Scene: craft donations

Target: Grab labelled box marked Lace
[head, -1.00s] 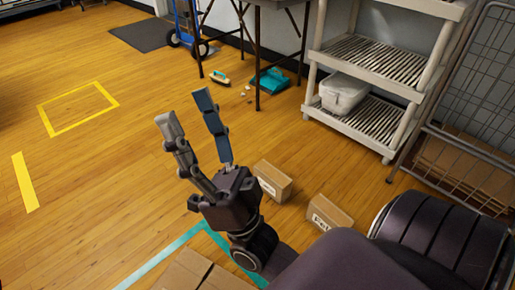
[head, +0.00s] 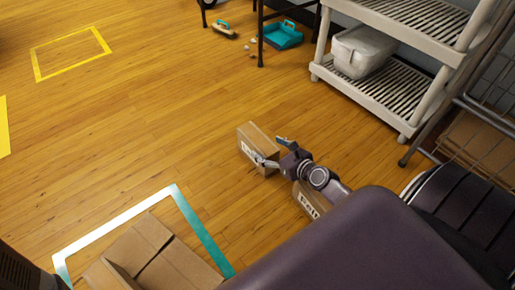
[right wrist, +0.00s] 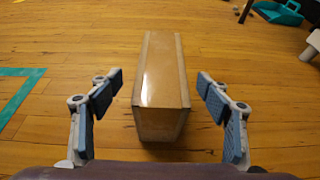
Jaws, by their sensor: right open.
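A small brown cardboard box (head: 256,143) stands on the wooden floor, with a white label on its front that is partly covered by a finger and not clearly readable. My right gripper (head: 270,151) is open, with its fingers at either side of this box. In the right wrist view, the box (right wrist: 160,75) lies between the two spread fingers, with a visible gap on each side. A second labelled box (head: 308,200) is partly hidden under my right wrist; its label is too small to read surely. My left gripper is not in view.
A larger open carton (head: 150,250) stands inside a white and teal floor outline at bottom left. A pale shelf rack (head: 395,80) with a grey bin (head: 362,50) stands at upper right. A teal dustpan (head: 283,36) and a brush (head: 224,31) lie farther back. The floor left of the box is clear.

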